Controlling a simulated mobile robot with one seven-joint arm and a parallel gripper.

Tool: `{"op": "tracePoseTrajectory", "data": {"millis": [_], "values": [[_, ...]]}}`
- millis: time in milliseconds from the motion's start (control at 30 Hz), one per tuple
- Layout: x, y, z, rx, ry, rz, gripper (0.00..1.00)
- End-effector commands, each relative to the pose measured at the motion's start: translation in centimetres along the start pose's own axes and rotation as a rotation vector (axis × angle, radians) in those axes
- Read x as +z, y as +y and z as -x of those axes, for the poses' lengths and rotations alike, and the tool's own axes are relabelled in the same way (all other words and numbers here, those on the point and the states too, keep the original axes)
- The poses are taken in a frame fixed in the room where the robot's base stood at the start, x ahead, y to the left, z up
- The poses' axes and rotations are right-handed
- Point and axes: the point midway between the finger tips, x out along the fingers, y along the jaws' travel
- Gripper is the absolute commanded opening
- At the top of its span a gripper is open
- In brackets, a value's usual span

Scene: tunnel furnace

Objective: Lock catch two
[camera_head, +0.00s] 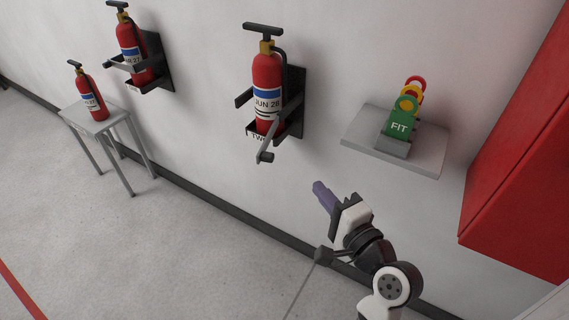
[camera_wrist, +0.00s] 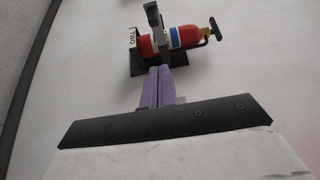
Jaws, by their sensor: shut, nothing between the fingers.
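The extinguisher (camera_head: 267,80) labelled "JUN 28" stands upright in the black wall bracket marked TWO (camera_head: 296,100). The catch of bracket two (camera_head: 266,143) is a grey bar that slants down and out in front of the bracket, ending in a dark knob. In the wrist view the catch (camera_wrist: 153,15) shows beyond my fingertips, beside the extinguisher (camera_wrist: 185,38) and the TWO label (camera_wrist: 132,36). My gripper (camera_head: 319,187) is below and right of the catch, apart from it in the head view. Its purple fingers (camera_wrist: 159,72) are shut and empty.
A second extinguisher (camera_head: 131,45) sits in a bracket at left, and a third (camera_head: 89,95) stands on a small grey table (camera_head: 77,118). A grey shelf (camera_head: 423,158) with tags, one reading FIT, and a red cabinet (camera_head: 515,150) are at right.

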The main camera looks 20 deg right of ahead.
Motion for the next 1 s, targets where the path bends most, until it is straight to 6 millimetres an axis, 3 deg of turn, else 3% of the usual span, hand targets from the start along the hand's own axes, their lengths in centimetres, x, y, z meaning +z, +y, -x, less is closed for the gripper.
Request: {"op": "tracePoseTrajectory", "data": {"millis": [200,400,633,1000], "values": [[0.1,-0.3,-4.9,-0.001,-0.007,-0.002,0.00],[0.8,-0.2,-8.5,0.002,-0.005,0.000,0.00],[2.6,-0.1,-10.2,0.001,-0.002,0.001,0.00],[2.8,0.0,-10.5,0.000,0.000,0.001,0.00]]}}
